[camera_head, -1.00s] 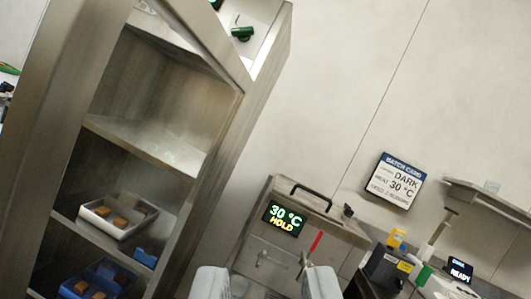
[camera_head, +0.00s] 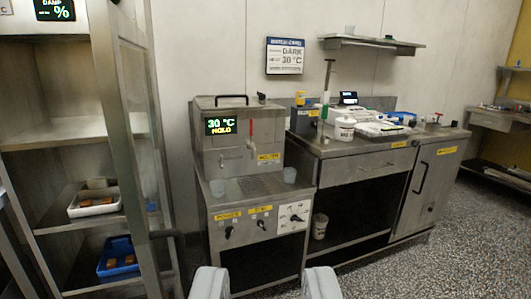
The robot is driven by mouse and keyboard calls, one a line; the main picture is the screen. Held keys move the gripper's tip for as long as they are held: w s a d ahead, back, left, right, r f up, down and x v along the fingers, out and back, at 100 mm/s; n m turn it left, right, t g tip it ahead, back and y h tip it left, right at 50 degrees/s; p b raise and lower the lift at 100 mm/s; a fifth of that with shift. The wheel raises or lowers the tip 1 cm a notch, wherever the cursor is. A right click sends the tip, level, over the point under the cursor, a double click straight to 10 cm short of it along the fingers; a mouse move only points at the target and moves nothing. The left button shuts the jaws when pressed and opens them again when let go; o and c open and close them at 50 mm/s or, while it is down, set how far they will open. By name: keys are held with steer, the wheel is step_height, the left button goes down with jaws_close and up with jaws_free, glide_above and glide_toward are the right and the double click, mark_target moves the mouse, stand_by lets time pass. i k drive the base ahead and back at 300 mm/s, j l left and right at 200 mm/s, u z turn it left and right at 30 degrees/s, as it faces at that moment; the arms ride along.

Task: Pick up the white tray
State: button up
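A white tray (camera_head: 75,207) with brown blocks in it sits on a middle shelf of the steel rack at the left. A pale block or cup stands at its back edge. My gripper (camera_head: 265,284) shows at the bottom centre with its two grey fingers apart and nothing between them. It is well to the right of the white tray and not touching anything. Another whitish tray or panel (camera_head: 381,129) lies on the counter at the right; its details are too small to tell.
A blue tray (camera_head: 105,272) with brown pieces is on the shelf below. The rack's steel post (camera_head: 135,150) stands right of the white tray. A steel machine (camera_head: 237,140) reading 30 °C HOLD is at centre. Speckled floor (camera_head: 420,265) is clear at the lower right.

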mark_target(101, 195)
steer(key=i+l+u, duration=0.1)
steer(key=l+u, duration=1.1)
steer(key=l, duration=0.2)
steer(key=i+j, duration=1.55)
